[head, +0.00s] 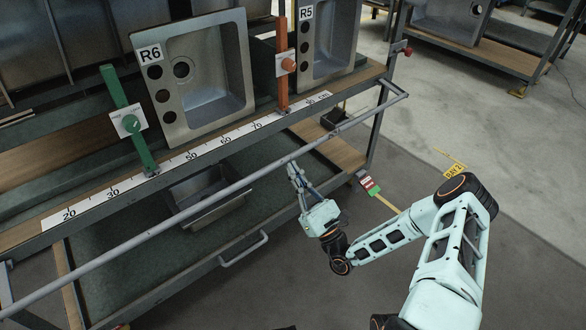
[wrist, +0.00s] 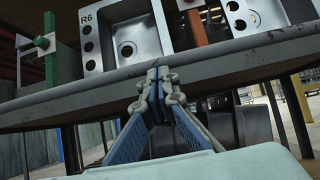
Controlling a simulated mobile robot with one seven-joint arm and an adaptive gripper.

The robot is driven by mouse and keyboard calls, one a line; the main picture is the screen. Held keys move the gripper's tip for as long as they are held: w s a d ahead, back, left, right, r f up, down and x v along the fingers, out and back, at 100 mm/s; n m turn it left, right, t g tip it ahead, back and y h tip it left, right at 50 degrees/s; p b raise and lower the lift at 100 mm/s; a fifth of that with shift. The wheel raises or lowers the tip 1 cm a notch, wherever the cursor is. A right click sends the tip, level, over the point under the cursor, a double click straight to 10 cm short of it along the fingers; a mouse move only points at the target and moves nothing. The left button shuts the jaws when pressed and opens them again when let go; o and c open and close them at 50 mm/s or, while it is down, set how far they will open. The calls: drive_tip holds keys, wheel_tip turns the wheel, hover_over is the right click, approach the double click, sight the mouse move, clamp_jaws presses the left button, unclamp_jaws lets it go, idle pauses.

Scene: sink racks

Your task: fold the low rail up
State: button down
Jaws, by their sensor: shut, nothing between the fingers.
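The low rail (head: 215,193) is a long grey bar along the front of the rack, standing out from the ruler shelf on end arms. It slopes across the head view from lower left to upper right. In the wrist view a long grey bar (wrist: 70,97), which appears to be the rail, crosses behind my fingertips. My gripper (head: 292,168) is shut and empty, with its tips at the rail's near, lower side. The wrist view shows the gripper (wrist: 160,75) with both fingers together; whether they touch the rail I cannot tell.
Above the rail stand sinks R6 (head: 205,75) and R5 (head: 328,40), a green post (head: 127,115) and an orange post (head: 282,70). A lower tray with a handle (head: 243,248) and a small sink (head: 205,190) lies beneath. Open floor (head: 430,150) lies to the right.

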drive_tip(key=shift+s+d+r+g+h+p, duration=0.15)
drive_tip(key=shift+r+g+h+p, duration=0.45)
drive_tip(key=shift+p, duration=0.95)
